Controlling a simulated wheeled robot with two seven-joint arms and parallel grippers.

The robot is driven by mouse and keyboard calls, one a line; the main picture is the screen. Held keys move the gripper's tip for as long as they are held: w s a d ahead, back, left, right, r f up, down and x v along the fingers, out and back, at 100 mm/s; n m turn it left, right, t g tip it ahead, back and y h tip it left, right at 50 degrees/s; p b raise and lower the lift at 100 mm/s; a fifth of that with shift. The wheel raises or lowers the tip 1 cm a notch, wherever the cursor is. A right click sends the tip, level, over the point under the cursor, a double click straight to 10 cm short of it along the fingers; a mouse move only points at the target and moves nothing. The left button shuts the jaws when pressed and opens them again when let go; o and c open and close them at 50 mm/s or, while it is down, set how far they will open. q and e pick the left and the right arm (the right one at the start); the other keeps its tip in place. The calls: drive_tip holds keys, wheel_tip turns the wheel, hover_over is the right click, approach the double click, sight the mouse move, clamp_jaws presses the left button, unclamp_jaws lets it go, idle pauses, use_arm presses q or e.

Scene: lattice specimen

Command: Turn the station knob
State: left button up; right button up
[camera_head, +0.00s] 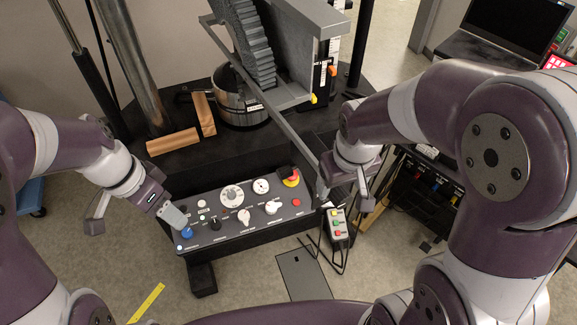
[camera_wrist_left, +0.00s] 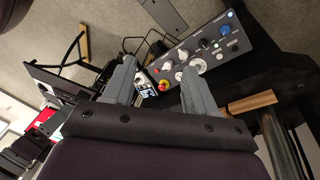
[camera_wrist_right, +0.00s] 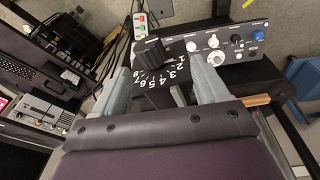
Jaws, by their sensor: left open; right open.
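In the right wrist view a black knob (camera_wrist_right: 151,51) sits on a dark face with white numbers around it. My right gripper (camera_wrist_right: 160,68) is open, its fingers to either side of the knob in that view; I cannot tell whether they touch it. In the head view my right gripper (camera_head: 343,193) is at the right end of the control panel, and the knob is hidden there. My left gripper (camera_head: 135,222) is open and empty at the panel's left end, one finger close to a blue knob (camera_head: 186,232).
The control panel (camera_head: 262,226) carries several knobs and a red emergency button (camera_head: 292,179). A button pendant (camera_head: 338,228) with cables hangs right of it. Wooden blocks (camera_head: 173,141) and a metal pot (camera_head: 240,108) stand on the black table behind. Floor in front is mostly clear.

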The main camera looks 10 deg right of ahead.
sight(341, 192)
wheel_tip(341, 192, up, 5)
drive_tip(key=w+n+g, duration=0.1)
drive_tip(key=w+n, duration=0.1)
drive_tip(key=w, duration=0.1)
drive_tip(key=shift+h, duration=0.5)
drive_tip(key=f+b, duration=0.1)
drive_tip(key=f, duration=0.1)
drive_tip(key=f+b, duration=0.2)
drive_tip(key=s+f+b, duration=0.1)
drive_tip(key=shift+d+f+b, duration=0.35)
drive_tip(key=shift+f, duration=0.05)
drive_tip(key=f, duration=0.2)
drive_tip(key=f+p, duration=0.2)
drive_tip(key=f, duration=0.1)
drive_tip(key=shift+w+d+f, duration=0.15)
drive_tip(key=shift+d+f, duration=0.1)
drive_tip(key=shift+f, duration=0.1)
use_arm(q)
wheel_tip(341, 192, down, 6)
drive_tip(key=s+n+t+y, duration=0.1)
drive_tip(key=s+n+y, duration=0.2)
drive_tip(key=n, duration=0.5)
drive_tip(key=shift+a+f, duration=0.15)
drive_tip(key=shift+f, duration=0.1)
use_arm(e)
drive_tip(key=shift+f, duration=0.35)
drive_tip(key=shift+c, duration=0.4)
